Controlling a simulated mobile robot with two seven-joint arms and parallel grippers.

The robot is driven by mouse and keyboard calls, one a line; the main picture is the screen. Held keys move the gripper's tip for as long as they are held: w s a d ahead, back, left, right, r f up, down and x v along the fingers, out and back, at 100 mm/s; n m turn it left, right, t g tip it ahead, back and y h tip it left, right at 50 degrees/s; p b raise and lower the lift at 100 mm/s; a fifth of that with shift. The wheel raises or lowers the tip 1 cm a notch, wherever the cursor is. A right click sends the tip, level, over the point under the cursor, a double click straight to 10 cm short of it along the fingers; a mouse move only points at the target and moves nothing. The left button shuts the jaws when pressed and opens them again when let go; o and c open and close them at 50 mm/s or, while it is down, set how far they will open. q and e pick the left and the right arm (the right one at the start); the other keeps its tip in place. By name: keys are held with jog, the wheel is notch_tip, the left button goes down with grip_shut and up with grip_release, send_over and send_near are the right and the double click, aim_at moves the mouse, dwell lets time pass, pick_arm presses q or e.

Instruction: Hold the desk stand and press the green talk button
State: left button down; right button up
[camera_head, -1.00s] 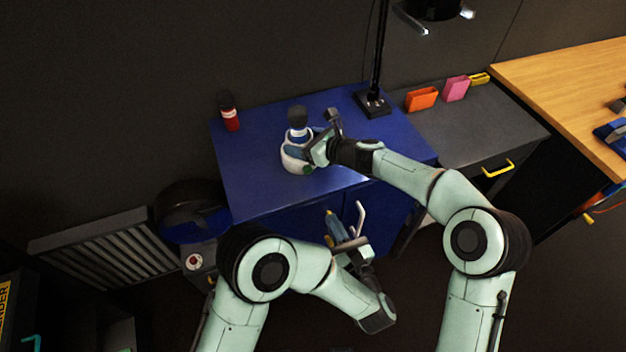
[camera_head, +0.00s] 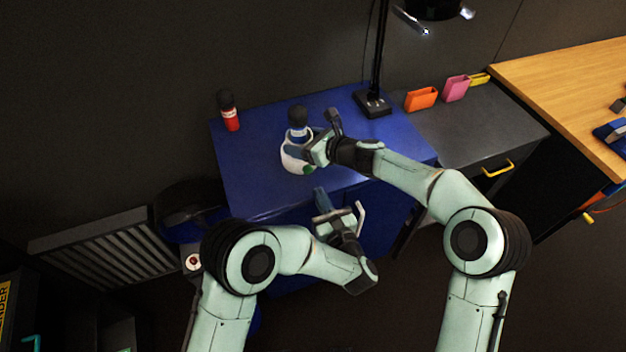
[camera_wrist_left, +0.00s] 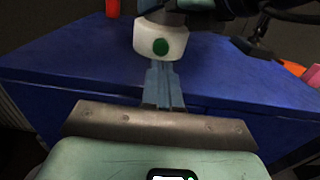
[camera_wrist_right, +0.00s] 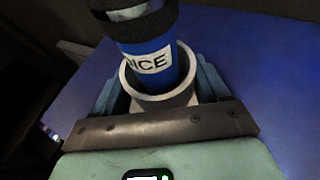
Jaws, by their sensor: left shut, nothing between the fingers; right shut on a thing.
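The white desk stand (camera_head: 298,163) sits on the blue cabinet top with a dark-headed microphone (camera_head: 298,121) upright in it. The green talk button (camera_wrist_left: 160,46) is on the stand's near side in the left wrist view. My right gripper (camera_head: 308,150) is shut on the stand; its fingers lie on both sides of the white cup (camera_wrist_right: 160,97) in the right wrist view. My left gripper (camera_head: 320,198) is shut and empty, in front of the cabinet's front edge. In the left wrist view its fingertips (camera_wrist_left: 160,66) point toward the stand, just below the button.
A red bottle-like object with a dark top (camera_head: 229,112) stands at the back left of the blue cabinet top (camera_head: 245,185). A black lamp base (camera_head: 372,103) stands at the back right. Orange (camera_head: 421,98) and pink (camera_head: 456,88) holders are farther right. The cabinet's front left is clear.

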aim_at(308, 172)
pick_arm(q)
jog(key=x, duration=0.5)
jog(key=shift+w+a, duration=0.1)
jog(key=shift+w, duration=0.2)
jog(key=shift+x, duration=1.05)
pick_arm(e)
jog(key=shift+s+a, duration=0.1)
jog(key=shift+f, duration=0.3)
pick_arm(q)
jog(key=v, duration=1.4)
